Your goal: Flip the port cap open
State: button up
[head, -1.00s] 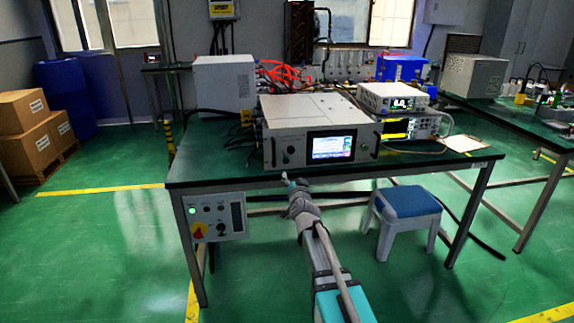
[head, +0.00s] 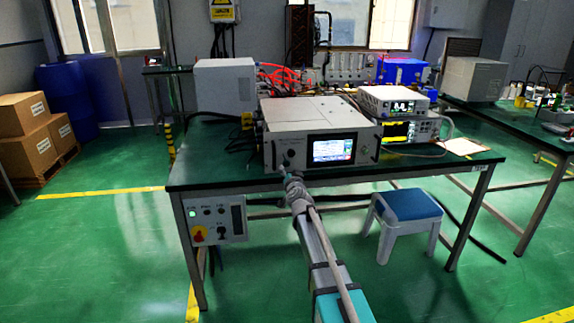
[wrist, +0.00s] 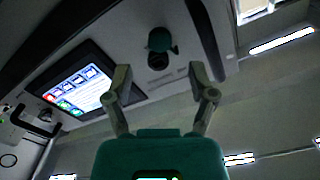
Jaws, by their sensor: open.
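The microwave generator (head: 318,116) stands on the green table, its lit screen and front panel facing me. In the wrist view its panel (wrist: 170,88) is seen up close and turned, with a small dark green cap (wrist: 160,40) beside a dark round fitting (wrist: 157,61). I cannot tell for sure whether this cap is shut or partly raised. My gripper (wrist: 159,76) is open and empty, its two fingers spread either side of the fitting in the picture. No contact shows. In the head view my gripper (head: 287,170) is just in front of the panel's lower left.
The lit screen (wrist: 77,90) lies left of my fingers in the wrist view. A panel handle (wrist: 204,38) stands out to the right. Stacked instruments (head: 400,115) sit right of the generator. A blue-topped stool (head: 409,205) and the table edge (head: 400,173) are near my arm.

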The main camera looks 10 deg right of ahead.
aim_at(287, 164)
jog(key=shift+w, duration=3.15)
grip_shut()
